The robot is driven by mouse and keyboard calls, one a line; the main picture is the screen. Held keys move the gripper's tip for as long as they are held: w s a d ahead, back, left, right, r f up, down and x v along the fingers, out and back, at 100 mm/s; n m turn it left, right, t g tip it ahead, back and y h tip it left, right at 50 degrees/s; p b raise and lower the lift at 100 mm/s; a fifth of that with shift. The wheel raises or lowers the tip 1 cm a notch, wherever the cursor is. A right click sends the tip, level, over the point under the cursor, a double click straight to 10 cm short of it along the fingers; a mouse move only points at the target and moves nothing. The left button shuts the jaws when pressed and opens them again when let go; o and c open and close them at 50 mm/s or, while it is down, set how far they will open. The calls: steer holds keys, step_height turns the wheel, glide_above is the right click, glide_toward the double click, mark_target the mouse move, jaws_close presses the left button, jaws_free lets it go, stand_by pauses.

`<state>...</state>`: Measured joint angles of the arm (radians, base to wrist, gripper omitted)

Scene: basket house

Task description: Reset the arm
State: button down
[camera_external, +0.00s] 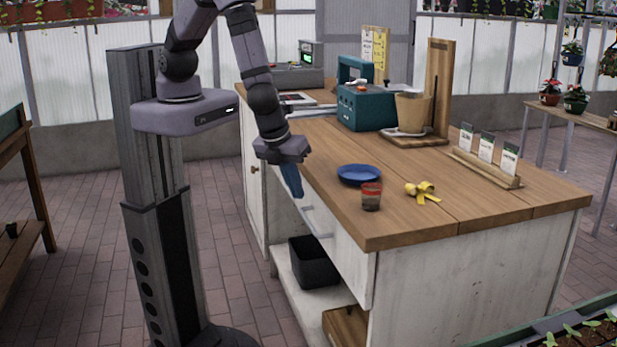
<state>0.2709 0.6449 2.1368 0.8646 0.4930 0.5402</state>
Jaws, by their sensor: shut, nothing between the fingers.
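My gripper (291,180) hangs pointing down at the left side of the wooden counter (480,215), just off its edge. Its fingers are shut with nothing between them. My arm bends down to it from above, from the column at the left. A blue plate (359,174) lies on the counter to the right of my gripper, apart from it. A small glass with a red rim (371,197) and a yellow bow (423,191) stand near the plate.
A teal box (366,107), a pot on a wooden stand (411,112) and a card holder (486,167) are farther back on the counter. A dark bin (315,262) sits on the shelf below.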

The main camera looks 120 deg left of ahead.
steer(key=s+r+n+g+h, duration=0.1)
steer(key=s+r+n+g, duration=0.1)
steer(key=s+n, duration=0.6)
steer(key=s+r+n+g+h, duration=0.1)
steer(key=s+r+n+g, duration=0.2)
steer(key=s+n, duration=0.45)
step_height(320, 180, up, 8)
steer(key=w+n+t+h, duration=0.1)
steer(key=n+t+h, duration=0.1)
steer(key=n+t, duration=0.1)
steer(key=shift+a+t, duration=0.3)
steer(key=shift+a, duration=0.05)
